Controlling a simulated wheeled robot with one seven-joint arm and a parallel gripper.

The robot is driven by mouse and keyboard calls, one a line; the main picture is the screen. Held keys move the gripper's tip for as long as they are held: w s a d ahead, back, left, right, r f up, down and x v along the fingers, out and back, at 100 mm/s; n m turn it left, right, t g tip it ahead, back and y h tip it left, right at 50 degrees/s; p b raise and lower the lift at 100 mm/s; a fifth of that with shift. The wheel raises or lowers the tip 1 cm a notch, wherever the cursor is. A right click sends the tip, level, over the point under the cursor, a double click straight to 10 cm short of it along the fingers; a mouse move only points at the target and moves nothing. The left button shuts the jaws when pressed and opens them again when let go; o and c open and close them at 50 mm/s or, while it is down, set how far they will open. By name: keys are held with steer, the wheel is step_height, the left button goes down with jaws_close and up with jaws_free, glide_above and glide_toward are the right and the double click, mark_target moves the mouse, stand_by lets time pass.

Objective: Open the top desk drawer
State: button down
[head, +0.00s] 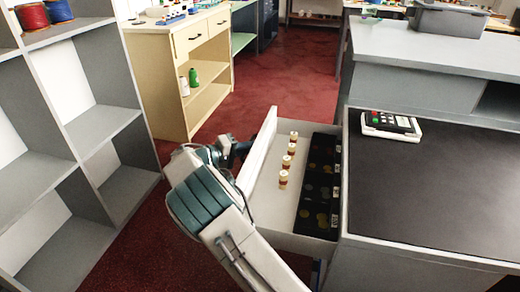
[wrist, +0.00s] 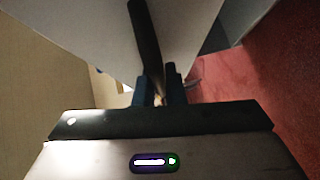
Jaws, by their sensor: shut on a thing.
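The top desk drawer (head: 262,205) is pulled well out of the grey desk (head: 375,255) in the head view. Its inside shows a black coin tray (head: 335,200) and a row of several small tan rolls (head: 284,178). In the wrist view the pale drawer front (wrist: 85,40) fills the upper middle, with a dark bar handle (wrist: 145,35) running down it. My gripper (wrist: 159,90) is shut on the lower end of this handle. In the head view my arm reaches to the outer side of the drawer front, which hides the handle and the fingertips.
A card terminal (head: 391,124) lies on the black desk top (head: 430,190). Grey open shelves (head: 100,125) stand at the left, and a cream cabinet (head: 160,85) stands behind. Red carpet (head: 290,75) is clear beyond the drawer.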

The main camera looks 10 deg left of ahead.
steer(key=shift+a, duration=0.45)
steer(key=shift+f, duration=0.1)
steer(key=c, duration=1.8)
jaws_free()
steer(key=shift+a, duration=0.1)
steer(key=p+v, duration=0.2)
steer(key=v, duration=1.1)
steer(key=shift+s+a, duration=0.25)
